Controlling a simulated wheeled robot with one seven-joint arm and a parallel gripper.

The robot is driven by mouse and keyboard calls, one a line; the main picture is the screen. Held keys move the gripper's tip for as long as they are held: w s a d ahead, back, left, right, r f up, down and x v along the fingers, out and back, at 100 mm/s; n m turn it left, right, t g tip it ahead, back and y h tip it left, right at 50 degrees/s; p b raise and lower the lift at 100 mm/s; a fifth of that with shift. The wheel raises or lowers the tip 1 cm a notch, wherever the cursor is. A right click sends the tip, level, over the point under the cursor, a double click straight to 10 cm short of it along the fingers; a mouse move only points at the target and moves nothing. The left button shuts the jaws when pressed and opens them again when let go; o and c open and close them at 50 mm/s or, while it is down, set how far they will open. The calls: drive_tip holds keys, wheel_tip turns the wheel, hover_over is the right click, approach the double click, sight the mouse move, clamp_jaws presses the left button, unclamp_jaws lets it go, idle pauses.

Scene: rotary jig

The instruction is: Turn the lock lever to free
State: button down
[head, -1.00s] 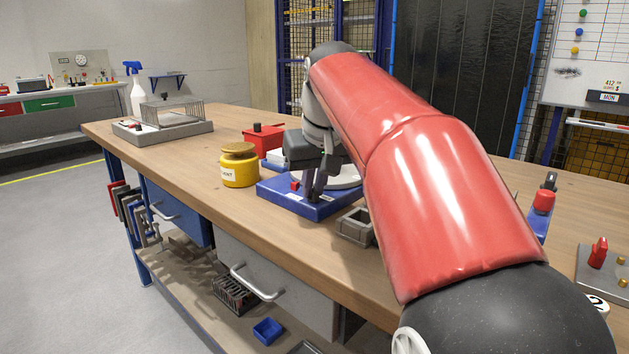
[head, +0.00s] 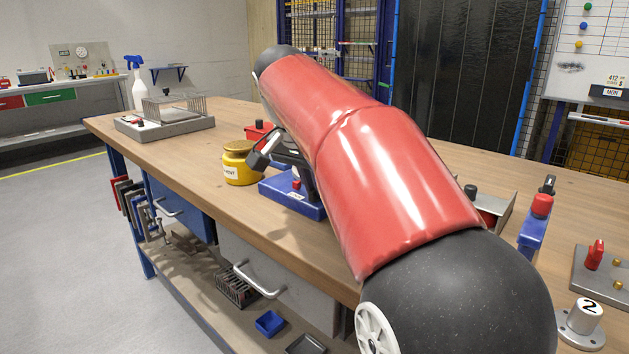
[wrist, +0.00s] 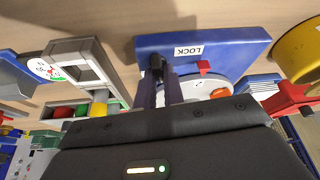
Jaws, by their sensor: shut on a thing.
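The blue jig base (head: 285,191) stands on the bench, partly hidden by my red arm. In the wrist view the base (wrist: 240,42) carries a white LOCK label (wrist: 188,50), a small red block (wrist: 204,66) and a pale round disc (wrist: 215,84). The lock lever's dark knob (wrist: 156,66) shows beside the label, at the fingertips. My gripper (wrist: 158,84) is shut on the lever. In the head view my arm hides most of my gripper and the lever. The lever's exact angle cannot be told.
In the wrist view a grey open-framed block (wrist: 85,62) lies left of the base. A wire-cage fixture (head: 178,120) stands far left. The bench's front-left top is clear.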

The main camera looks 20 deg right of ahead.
drive_tip(key=shift+m+g, duration=0.3)
drive_tip(key=shift+m, duration=0.7)
drive_tip(key=c, duration=1.5)
unclamp_jaws()
drive_tip(key=shift+r, duration=0.1)
drive_tip(key=v, duration=0.7)
drive_tip(key=shift+a+r, duration=0.2)
drive_tip(key=shift+r, duration=0.05)
